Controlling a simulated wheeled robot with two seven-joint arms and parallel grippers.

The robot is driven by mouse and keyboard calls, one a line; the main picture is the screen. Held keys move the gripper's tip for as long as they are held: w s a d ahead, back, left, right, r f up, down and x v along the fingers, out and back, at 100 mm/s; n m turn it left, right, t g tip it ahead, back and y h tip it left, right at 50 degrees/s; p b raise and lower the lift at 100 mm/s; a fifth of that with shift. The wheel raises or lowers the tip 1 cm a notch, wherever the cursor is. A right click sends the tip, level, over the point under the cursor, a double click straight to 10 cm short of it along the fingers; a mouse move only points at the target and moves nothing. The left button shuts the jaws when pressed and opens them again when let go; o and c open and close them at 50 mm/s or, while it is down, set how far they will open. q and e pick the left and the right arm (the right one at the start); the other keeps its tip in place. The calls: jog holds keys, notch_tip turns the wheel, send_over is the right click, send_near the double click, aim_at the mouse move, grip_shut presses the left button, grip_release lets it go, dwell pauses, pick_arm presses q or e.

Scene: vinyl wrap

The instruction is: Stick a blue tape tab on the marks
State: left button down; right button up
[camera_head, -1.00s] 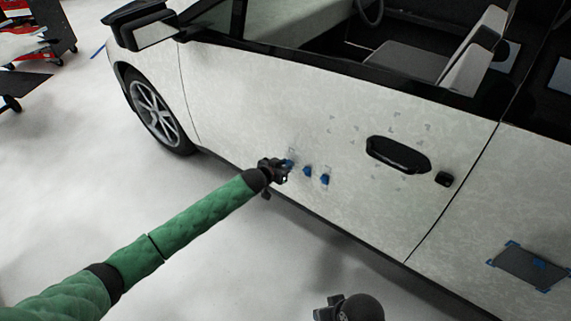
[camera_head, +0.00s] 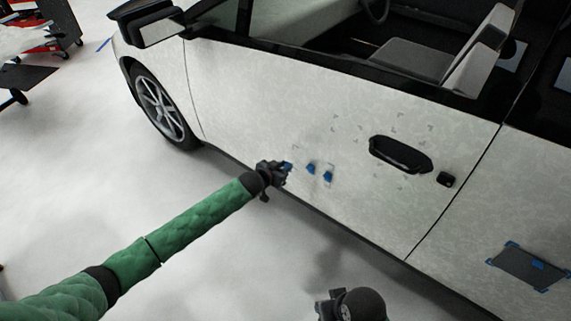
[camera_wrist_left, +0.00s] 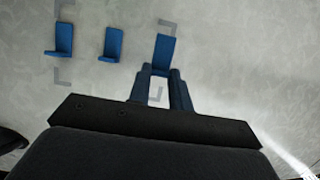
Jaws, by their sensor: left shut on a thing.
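My left gripper (camera_head: 284,172) is close to the lower part of the white car door (camera_head: 270,110), shut on a blue tape tab (camera_wrist_left: 163,50). In the left wrist view, its fingers (camera_wrist_left: 160,76) grip the tab's lower end. Grey corner marks (camera_wrist_left: 168,25) show just above that tab and below it. I cannot tell whether the held tab touches the door. Two more blue tabs, a middle one (camera_head: 311,169) and a right one (camera_head: 328,176), are on the door. My right gripper (camera_head: 324,303) is at the bottom edge, partly cut off, its jaws unclear.
A black door handle (camera_head: 400,154) sits right of the tabs, with more grey corner marks around it. A dark panel (camera_head: 528,266) with blue taped corners is on the rear door. The mirror (camera_head: 150,25) juts out at upper left. The floor before the door is clear.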

pick_arm(q)
jog(key=shift+s+a+p, duration=0.5)
jog(key=shift+s+a, duration=0.1)
jog(key=shift+s, duration=0.2)
jog(key=shift+s+a+p, duration=0.5)
jog(key=shift+s+a, duration=0.05)
jog(key=shift+s, duration=0.25)
